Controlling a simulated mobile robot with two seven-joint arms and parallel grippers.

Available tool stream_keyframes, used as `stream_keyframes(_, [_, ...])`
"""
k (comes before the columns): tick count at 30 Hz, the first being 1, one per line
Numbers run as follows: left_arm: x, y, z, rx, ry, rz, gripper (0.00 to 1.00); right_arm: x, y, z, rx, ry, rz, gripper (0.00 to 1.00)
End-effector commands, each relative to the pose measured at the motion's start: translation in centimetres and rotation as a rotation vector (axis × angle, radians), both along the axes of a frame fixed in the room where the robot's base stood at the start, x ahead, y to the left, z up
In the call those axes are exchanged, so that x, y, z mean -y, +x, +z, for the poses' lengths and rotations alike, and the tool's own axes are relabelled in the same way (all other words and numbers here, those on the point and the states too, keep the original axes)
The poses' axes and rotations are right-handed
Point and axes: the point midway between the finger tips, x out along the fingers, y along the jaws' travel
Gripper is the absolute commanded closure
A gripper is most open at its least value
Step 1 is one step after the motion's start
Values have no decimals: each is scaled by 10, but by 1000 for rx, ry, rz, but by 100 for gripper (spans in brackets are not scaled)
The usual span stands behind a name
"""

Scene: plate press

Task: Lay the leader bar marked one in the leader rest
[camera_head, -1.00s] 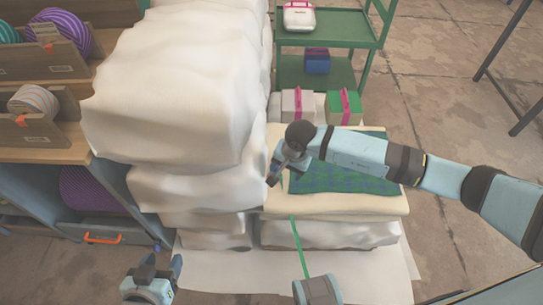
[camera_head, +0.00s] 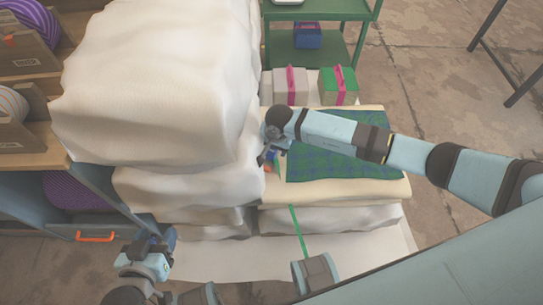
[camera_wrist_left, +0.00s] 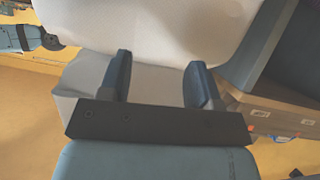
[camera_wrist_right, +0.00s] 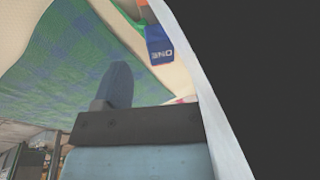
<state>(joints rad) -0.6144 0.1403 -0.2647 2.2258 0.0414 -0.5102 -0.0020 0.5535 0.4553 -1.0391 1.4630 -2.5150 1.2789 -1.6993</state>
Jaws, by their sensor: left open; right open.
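A blue piece lettered ONE (camera_wrist_right: 160,45), with orange and green at its end, lies at the top of the right wrist view. It looks like the leader bar marked one. In the head view a small blue and orange patch (camera_head: 270,167) shows beside my right gripper (camera_head: 266,155), at the stack's side. My right gripper is open; one finger shows in the right wrist view, the other is hidden behind a white edge and black area. My left gripper (camera_head: 158,248) is open and empty, low at the left, facing white covering (camera_wrist_left: 155,30). I cannot make out the leader rest.
A tall white-covered stack (camera_head: 160,80) stands left of the low padded pile with a blue-green patterned cloth (camera_head: 340,155). A green strap (camera_head: 299,232) hangs down its front. Boxes (camera_head: 291,86) and a green cart (camera_head: 345,42) stand behind. Shelves (camera_head: 25,150) are at the left.

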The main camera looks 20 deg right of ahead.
Motion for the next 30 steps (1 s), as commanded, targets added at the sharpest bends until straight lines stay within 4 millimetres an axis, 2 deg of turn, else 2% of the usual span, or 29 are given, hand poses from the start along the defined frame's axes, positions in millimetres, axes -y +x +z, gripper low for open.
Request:
stream_keyframes(9, [2,0,-6,7,-15,-3,43,1,9,-44,-3,1,-2,34])
stream_keyframes(19, [3,1,3,23,-21,-3,43,1,11,-49,-1,-1,-1,34])
stream_keyframes(27, [2,1,0,17,-17,-4,43,1,11,-49,-1,-1,-1,95])
stream_keyframes(29, [2,1,-1,16,-16,-4,43,1,11,-49,-1,-1,-1,95])
stream_keyframes(30, [2,1,-2,14,-16,-4,43,1,11,-49,-1,-1,-1,99])
